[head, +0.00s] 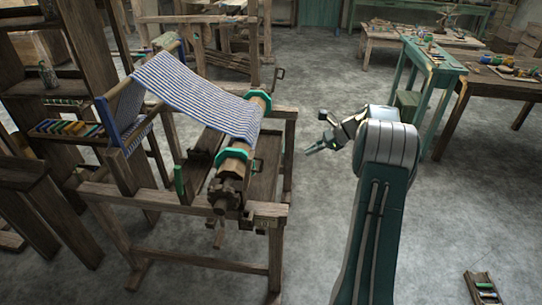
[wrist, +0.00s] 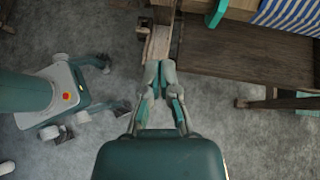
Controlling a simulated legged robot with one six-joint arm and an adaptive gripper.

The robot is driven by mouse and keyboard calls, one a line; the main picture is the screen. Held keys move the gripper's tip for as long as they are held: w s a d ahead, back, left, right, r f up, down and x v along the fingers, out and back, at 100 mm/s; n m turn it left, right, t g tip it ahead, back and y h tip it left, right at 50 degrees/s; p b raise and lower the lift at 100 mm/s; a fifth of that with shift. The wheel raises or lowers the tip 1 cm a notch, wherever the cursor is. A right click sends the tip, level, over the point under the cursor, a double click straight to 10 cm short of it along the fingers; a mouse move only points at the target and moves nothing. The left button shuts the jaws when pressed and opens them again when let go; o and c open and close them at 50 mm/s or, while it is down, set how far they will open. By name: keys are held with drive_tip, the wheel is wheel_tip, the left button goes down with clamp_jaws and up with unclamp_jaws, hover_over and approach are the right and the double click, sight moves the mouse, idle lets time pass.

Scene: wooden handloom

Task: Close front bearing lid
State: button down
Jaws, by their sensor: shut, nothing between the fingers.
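The wooden loom (head: 285,215) stands left of my arm in the head view, with a striped cloth running to its roller (head: 228,172). Two green bearing pieces sit on the roller, a nearer one (head: 235,154) and a farther one (head: 259,97). A small dark bracket (head: 258,167) shows beside the nearer one; I cannot tell the lid's exact angle. Part of a green piece (wrist: 216,12) shows at the wrist view's top edge. My gripper (head: 309,151) is shut and empty, in the air right of the loom. Its fingertips (wrist: 159,66) meet in front of a wooden beam end (wrist: 157,44).
A dark bracket (head: 279,73) sticks out by the farther bearing. A green bench (head: 440,75) and wooden tables with tools stand at the back right. A small rack of spools (head: 483,288) lies at the lower right.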

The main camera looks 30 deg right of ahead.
drive_tip(key=a+r+x, duration=0.1)
drive_tip(key=r+x, duration=0.1)
drive_tip(key=x, duration=1)
drive_tip(key=shift+w+a, duration=0.35)
drive_tip(key=shift+a, duration=0.25)
drive_tip(key=shift+w+r, duration=0.1)
drive_tip(key=shift+w+a+r+h, duration=0.1)
drive_tip(key=shift+a+r+h, duration=0.1)
drive_tip(key=shift+a+h, duration=0.1)
